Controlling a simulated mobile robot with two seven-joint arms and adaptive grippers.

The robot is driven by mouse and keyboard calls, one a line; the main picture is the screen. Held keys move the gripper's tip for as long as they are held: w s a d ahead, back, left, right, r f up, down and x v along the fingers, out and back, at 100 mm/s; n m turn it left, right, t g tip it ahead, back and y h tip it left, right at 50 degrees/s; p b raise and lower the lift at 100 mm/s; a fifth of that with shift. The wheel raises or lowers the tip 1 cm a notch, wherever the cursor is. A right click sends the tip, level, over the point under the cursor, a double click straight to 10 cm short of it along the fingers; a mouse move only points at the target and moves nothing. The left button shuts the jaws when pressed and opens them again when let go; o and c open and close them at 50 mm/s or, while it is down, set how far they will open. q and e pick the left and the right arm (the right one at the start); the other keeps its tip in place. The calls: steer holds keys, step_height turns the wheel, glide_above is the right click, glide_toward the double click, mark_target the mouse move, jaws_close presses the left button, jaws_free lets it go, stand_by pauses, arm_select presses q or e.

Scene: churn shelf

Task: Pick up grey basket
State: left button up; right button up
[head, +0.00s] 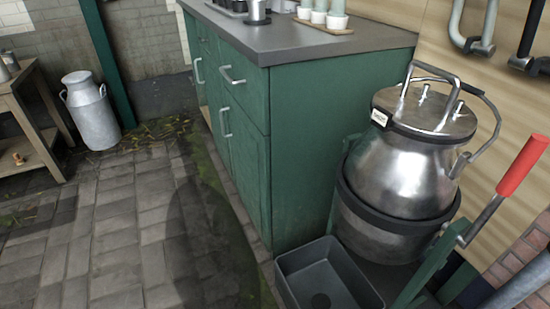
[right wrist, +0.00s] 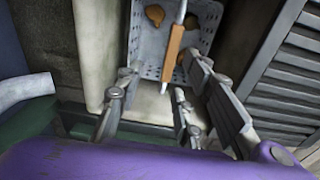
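A grey perforated basket (right wrist: 205,20) shows at the top of the right wrist view. It holds a few brown-orange lumps (right wrist: 155,15) and a tool with a wooden handle (right wrist: 174,53) that sticks out over its near edge. My right gripper (right wrist: 160,70) is open, with its fingers spread on either side of the basket's near end. I cannot tell whether the fingers touch it. The head view shows no perforated basket and neither gripper. My left gripper is in neither view.
In the head view a dark grey bin (head: 300,259) stands on the floor beside the green cabinet (head: 297,160) and below a steel churn (head: 405,160). A red-handled lever (head: 522,165) is at right. Another churn (head: 92,115) stands far left. A slatted panel (right wrist: 280,75) flanks the basket.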

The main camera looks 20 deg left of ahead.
steer(key=shift+s+a+f+g, duration=0.1)
steer(key=shift+s+f+g, duration=0.1)
steer(key=shift+s+g, duration=0.15)
steer(key=shift+s+f+b, duration=0.25)
steer(key=shift+f+b, duration=0.35)
steer(key=shift+f, duration=0.3)
steer(key=f+b, duration=0.2)
steer(key=f, duration=0.1)
steer(key=f+b, duration=0.1)
steer(key=f, duration=0.1)
steer(key=shift+s+d, duration=0.2)
steer(key=shift+s, duration=0.05)
steer(key=shift+f+b, duration=0.3)
steer(key=shift+f, duration=0.1)
steer(key=shift+r, duration=0.1)
steer(key=shift+c, duration=0.6)
jaws_close()
steer(key=shift+w, duration=0.1)
